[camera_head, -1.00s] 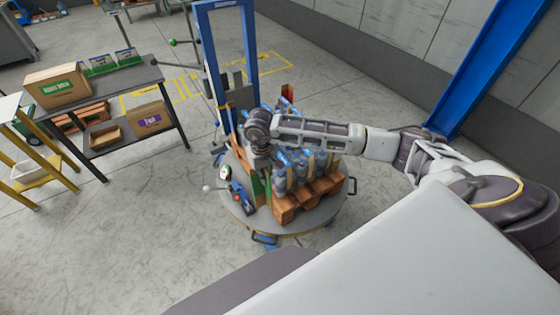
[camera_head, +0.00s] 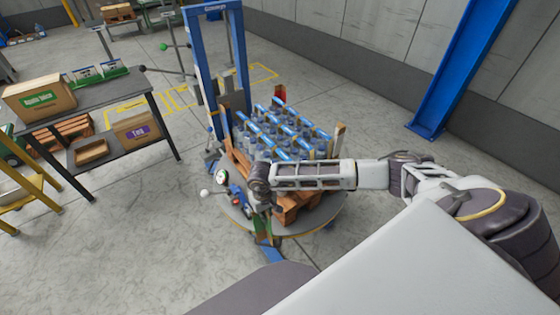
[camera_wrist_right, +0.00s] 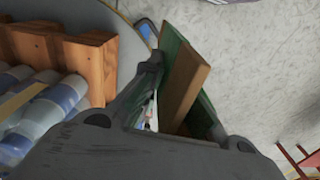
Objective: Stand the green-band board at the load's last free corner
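My right gripper (camera_head: 262,208) is at the near left side of the load, low over the turntable's front edge. In the right wrist view it is shut on the green-band board (camera_wrist_right: 186,85), an angled board with green outer faces and a brown inner side. The board also shows as a green strip below the gripper in the head view (camera_head: 262,226). The load of blue-capped bottles (camera_head: 278,130) stands on a wooden pallet (camera_head: 290,212). In the wrist view the board is apart from the pallet (camera_wrist_right: 85,60). My right forearm hides the load's near side. My left gripper is not in view.
A red-topped board (camera_head: 280,92) stands at the load's back and a tan board (camera_head: 338,138) at its right. A blue mast (camera_head: 190,70) rises behind the round turntable (camera_head: 325,220). A bench with boxes (camera_head: 90,95) stands left. Floor in front is clear.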

